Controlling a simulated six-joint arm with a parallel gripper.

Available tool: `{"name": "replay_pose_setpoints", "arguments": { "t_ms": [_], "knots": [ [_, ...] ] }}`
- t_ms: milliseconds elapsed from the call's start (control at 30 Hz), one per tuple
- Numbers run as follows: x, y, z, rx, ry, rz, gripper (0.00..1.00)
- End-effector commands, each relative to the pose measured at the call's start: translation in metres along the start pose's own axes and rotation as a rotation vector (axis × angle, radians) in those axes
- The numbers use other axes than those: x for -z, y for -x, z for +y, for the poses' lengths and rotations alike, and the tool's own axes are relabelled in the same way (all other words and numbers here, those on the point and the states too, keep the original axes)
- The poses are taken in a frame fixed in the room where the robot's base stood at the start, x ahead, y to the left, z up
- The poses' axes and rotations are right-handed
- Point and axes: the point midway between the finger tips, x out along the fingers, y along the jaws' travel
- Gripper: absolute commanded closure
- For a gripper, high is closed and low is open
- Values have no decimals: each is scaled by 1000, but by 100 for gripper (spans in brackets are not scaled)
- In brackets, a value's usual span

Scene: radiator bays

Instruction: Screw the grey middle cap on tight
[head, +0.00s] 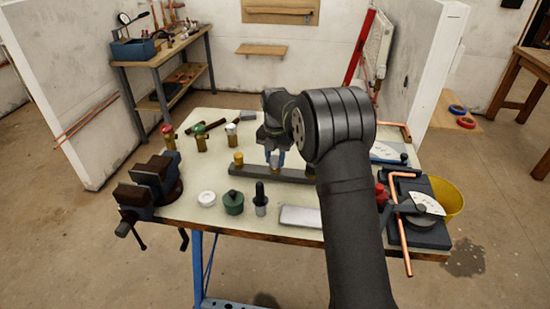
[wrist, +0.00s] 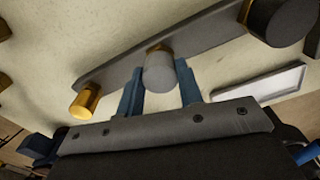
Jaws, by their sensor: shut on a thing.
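The grey middle cap (wrist: 158,73) sits on the middle stub of a long dark grey bar (wrist: 115,68), with a little brass showing where it meets the bar. My gripper (wrist: 159,88) has its blue fingers on either side of this cap and is shut on it. In the head view my gripper (head: 275,156) points down at the bar (head: 248,171), and the cap (head: 274,163) shows between the fingers. A brass fitting (wrist: 85,101) stands at one end of the bar, and a dark grey cap (wrist: 282,20) at the other.
A vise (head: 150,185) stands at the table's left. A white round piece (head: 207,198), a green pot (head: 233,203) and a dark dropper-like bottle (head: 261,200) stand in front of the bar. A pale tray (head: 300,216) lies nearby. A pipe bender (head: 425,215) and yellow bucket (head: 447,198) are right.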

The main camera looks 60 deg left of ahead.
Motion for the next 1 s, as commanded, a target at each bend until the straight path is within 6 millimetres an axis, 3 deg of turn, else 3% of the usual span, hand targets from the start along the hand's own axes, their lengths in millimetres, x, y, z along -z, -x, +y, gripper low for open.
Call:
{"name": "replay_pose_setpoints", "arguments": {
  "t_ms": [1000],
  "knots": [
    [0, -1, 0, -1, -1162, 0, 96]
  ]
}}
